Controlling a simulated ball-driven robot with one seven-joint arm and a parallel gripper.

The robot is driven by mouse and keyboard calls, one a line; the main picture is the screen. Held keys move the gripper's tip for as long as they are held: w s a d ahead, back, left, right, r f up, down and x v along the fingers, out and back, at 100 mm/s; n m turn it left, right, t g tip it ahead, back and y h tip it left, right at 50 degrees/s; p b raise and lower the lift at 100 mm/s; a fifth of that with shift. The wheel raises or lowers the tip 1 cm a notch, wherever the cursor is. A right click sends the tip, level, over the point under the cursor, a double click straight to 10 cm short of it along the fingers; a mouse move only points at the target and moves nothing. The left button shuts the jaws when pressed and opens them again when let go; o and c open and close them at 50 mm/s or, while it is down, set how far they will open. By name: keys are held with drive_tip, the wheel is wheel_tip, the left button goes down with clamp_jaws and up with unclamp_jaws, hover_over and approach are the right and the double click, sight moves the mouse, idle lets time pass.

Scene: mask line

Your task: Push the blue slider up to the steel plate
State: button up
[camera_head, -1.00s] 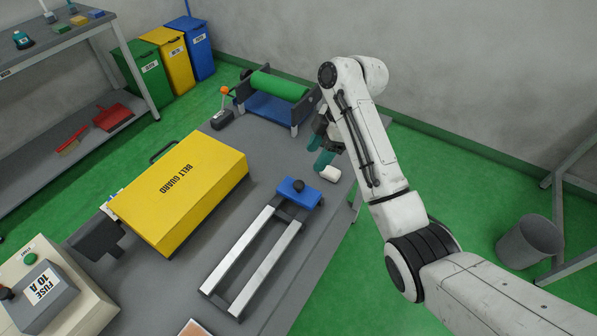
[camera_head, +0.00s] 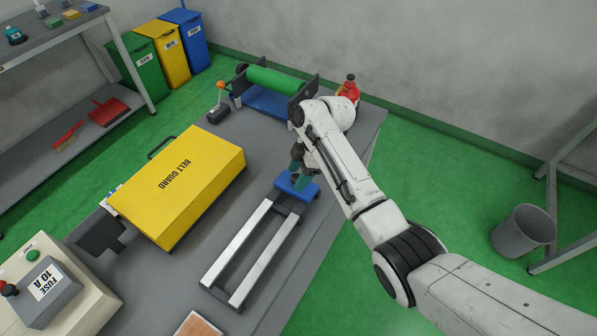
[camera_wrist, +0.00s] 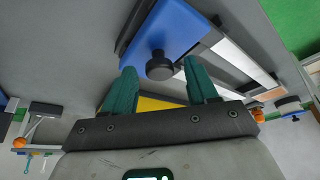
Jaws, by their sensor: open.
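The blue slider (camera_head: 287,186) sits at the far end of a two-rail track (camera_head: 237,243) on the grey bench. Its black knob (camera_wrist: 160,66) stands up from it in the wrist view. My gripper (camera_head: 298,168) is at the slider, with its teal fingers open. In the wrist view the knob appears between the two fingertips (camera_wrist: 160,62), with space on both sides. I cannot tell whether a finger touches it. The arm partly hides the slider in the head view. I cannot single out the steel plate with certainty.
A yellow belt guard (camera_head: 180,185) lies left of the track. A green roller unit (camera_head: 275,80) and a red bottle (camera_head: 349,90) stand at the back. A fuse box (camera_head: 45,290) is at the front left. Bench surface between guard and track is clear.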

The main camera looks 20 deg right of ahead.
drive_tip(key=shift+c, duration=0.4)
clamp_jaws()
